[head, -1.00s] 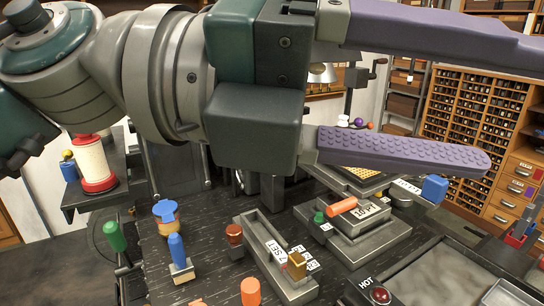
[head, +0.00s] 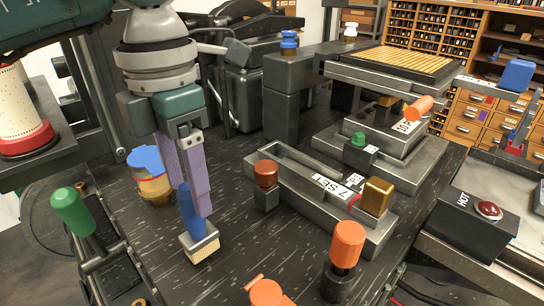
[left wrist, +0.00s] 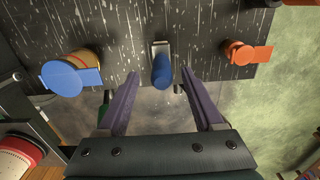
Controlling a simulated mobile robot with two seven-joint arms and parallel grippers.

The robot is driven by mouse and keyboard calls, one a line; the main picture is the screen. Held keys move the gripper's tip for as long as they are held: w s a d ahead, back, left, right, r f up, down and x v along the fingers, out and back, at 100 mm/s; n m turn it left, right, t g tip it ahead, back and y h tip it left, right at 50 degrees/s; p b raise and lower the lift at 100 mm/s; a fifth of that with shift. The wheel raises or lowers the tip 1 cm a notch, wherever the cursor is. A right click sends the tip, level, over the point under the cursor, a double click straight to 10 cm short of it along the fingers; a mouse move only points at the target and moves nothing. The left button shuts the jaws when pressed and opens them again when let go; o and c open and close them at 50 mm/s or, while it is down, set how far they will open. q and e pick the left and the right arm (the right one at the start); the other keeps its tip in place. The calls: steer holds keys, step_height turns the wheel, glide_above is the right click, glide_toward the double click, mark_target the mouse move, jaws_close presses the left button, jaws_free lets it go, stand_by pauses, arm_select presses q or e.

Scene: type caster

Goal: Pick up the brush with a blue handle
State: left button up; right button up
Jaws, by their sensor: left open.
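The brush with a blue handle (head: 190,214) stands upright on the dark bench in the head view, its pale bristle block (head: 199,246) down. My left gripper (head: 195,203) points down at the brush with its purple fingers open and empty. In the head view the blue handle overlaps the fingers. In the left wrist view the blue handle (left wrist: 162,70) lies between the lines of the two open fingertips (left wrist: 160,78), near their tips; no contact shows. My right gripper is not in view.
A blue-topped tan pot (head: 148,178) stands left of the brush. A metal composing tray (head: 300,190) with a brown-knobbed block (head: 266,178) is to the right. Orange-handled tools (head: 347,245) stand at the front. A green handle (head: 72,208) is at the left edge.

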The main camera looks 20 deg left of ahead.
mark_target(192, 213)
arm_select(q)
steer(key=f, duration=0.4)
steer(key=shift+s+d+p, duration=0.15)
steer(key=shift+s+p, duration=0.05)
steer(key=shift+p, duration=0.1)
steer(key=shift+f, duration=0.6)
jaws_close()
